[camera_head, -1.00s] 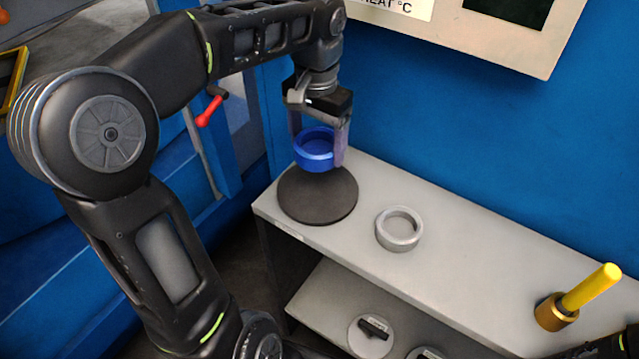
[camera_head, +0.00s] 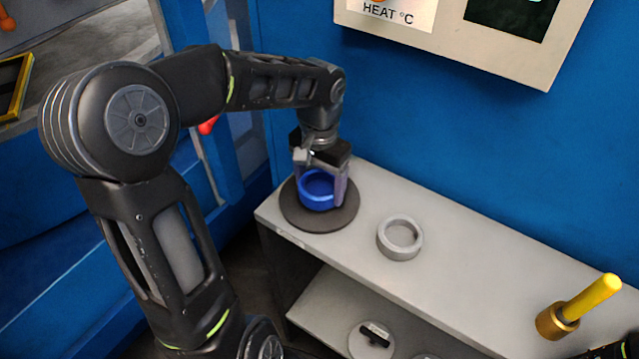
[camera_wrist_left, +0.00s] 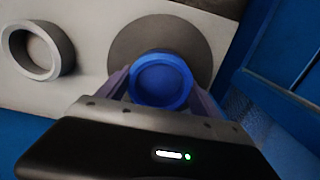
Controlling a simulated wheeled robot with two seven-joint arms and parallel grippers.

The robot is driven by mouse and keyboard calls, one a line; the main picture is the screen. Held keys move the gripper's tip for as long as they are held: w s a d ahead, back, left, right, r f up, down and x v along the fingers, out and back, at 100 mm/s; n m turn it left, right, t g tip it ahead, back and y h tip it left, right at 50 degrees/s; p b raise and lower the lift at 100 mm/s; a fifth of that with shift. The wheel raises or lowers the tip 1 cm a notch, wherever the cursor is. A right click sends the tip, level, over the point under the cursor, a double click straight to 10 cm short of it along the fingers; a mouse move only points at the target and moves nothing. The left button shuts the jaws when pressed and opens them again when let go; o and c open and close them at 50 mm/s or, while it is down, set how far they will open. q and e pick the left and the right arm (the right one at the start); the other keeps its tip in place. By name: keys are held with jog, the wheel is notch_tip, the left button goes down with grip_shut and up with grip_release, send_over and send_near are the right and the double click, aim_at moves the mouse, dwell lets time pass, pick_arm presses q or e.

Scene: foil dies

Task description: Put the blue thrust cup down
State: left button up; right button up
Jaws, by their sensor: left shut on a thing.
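The blue thrust cup (camera_head: 319,197) is a short, open-topped ring-shaped cup, upright between the fingers of my left gripper (camera_head: 322,185). The left gripper points down and is shut on the cup. The cup is over the round dark mat (camera_head: 319,223) on the grey bench top. It looks at or very near the mat's surface; I cannot tell for certain that it touches. In the left wrist view the blue cup (camera_wrist_left: 161,79) is between the fingers, with the dark mat (camera_wrist_left: 125,50) around it. My right gripper is not clearly in view.
A grey metal ring (camera_head: 400,238) stands on the bench top (camera_head: 455,245), right of the mat. A brass piece with a yellow handle (camera_head: 590,297) is farther right. A lower shelf holds a round part with a dark handle (camera_head: 372,338). A blue wall rises behind.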

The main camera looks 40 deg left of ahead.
aim_at(320, 194)
pick_arm(q)
jog(key=shift+f, duration=0.25)
jog(key=shift+f, duration=0.2)
jog(key=o, duration=1.7)
jog(key=shift+r, duration=0.15)
notch_tip(320, 194, up, 12)
jog(key=shift+r, duration=0.1)
